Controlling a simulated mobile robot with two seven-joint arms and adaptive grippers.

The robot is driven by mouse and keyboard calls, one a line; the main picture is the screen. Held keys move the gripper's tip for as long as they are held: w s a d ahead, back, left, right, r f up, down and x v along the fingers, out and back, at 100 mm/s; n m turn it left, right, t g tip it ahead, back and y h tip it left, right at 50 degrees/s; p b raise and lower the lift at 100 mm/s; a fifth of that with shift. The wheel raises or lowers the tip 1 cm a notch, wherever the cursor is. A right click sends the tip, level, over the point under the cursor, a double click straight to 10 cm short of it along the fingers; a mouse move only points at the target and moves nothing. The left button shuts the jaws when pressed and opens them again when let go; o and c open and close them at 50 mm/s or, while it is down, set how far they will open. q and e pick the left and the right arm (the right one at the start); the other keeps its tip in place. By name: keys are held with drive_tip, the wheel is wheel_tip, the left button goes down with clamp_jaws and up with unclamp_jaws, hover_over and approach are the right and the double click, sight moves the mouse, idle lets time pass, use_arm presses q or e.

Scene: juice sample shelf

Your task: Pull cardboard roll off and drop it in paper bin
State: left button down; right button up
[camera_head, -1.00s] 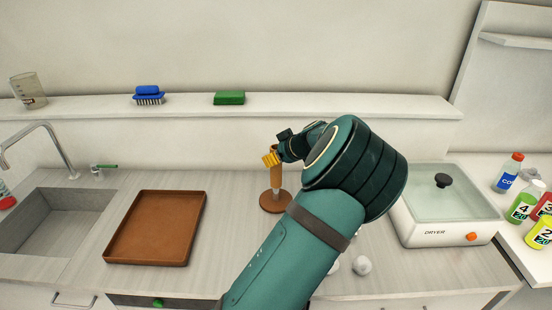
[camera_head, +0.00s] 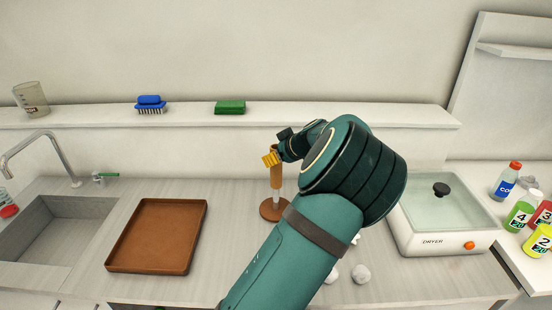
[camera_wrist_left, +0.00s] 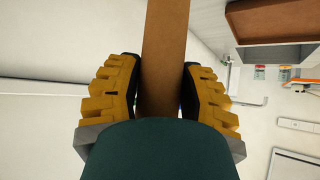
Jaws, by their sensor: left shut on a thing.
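My left gripper (camera_head: 272,158) has its yellow fingers shut on the brown cardboard roll (camera_head: 277,180). The roll is upright around a pale post (camera_head: 276,196) that rises from a round brown base (camera_head: 266,211) on the counter. A short length of bare post shows between the roll and the base. In the left wrist view the roll (camera_wrist_left: 162,50) runs between the two fingers of the left gripper (camera_wrist_left: 162,90). My teal arm covers the counter to the right of the stand. No paper bin is in view. My right gripper is not in view.
A brown tray (camera_head: 113,265) lies left of the stand, with the sink (camera_head: 38,235) beyond it. A shelf (camera_head: 330,113) runs behind. Bottles (camera_head: 507,180) stand far right.

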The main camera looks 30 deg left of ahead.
sight(273, 146)
use_arm(q)
drive_tip(key=shift+r+p, duration=1.15)
drive_tip(key=shift+r, duration=1.15)
